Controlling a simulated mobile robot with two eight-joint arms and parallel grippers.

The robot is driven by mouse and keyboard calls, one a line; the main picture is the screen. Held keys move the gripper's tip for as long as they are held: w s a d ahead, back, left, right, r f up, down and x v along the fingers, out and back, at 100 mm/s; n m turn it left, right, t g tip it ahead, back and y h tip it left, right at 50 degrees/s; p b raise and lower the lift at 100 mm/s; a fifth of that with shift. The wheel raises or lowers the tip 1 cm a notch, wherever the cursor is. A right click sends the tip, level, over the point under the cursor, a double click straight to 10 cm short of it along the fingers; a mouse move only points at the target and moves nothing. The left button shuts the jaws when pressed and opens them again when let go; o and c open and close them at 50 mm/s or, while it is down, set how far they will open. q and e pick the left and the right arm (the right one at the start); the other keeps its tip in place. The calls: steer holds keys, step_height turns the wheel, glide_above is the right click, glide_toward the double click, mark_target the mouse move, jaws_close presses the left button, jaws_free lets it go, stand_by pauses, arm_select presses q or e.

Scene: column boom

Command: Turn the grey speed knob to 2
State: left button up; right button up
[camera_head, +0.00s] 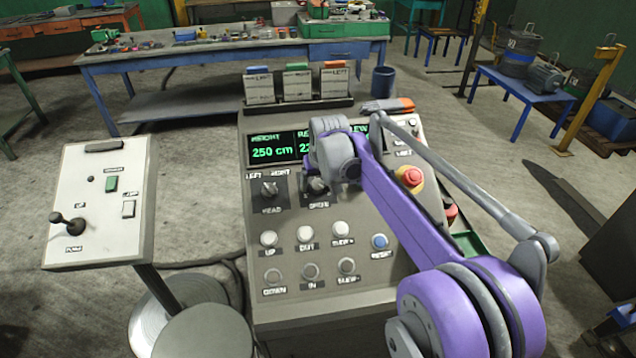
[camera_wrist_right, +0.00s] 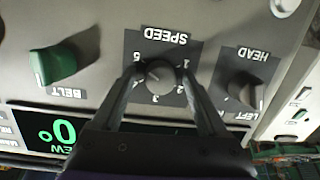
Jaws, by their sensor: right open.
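The grey speed knob (camera_wrist_right: 160,74) sits on a dark square plate marked SPEED, with numbers 1 to 5 around it, upside down in the right wrist view. I cannot tell clearly which number it points to. My right gripper (camera_wrist_right: 159,71) is open, with one finger on each side of the knob; whether the fingers touch it I cannot tell. In the head view my right gripper (camera_head: 322,180) is over the console's upper middle and hides most of the knob. My left gripper is not in view.
The HEAD knob (camera_wrist_right: 241,90) and the green BELT knob (camera_wrist_right: 60,63) flank the speed knob. Below are white buttons and a blue reset button (camera_head: 380,241). A red emergency button (camera_head: 411,176) is close to my arm. A joystick panel (camera_head: 100,195) stands at left.

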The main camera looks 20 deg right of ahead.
jaws_close()
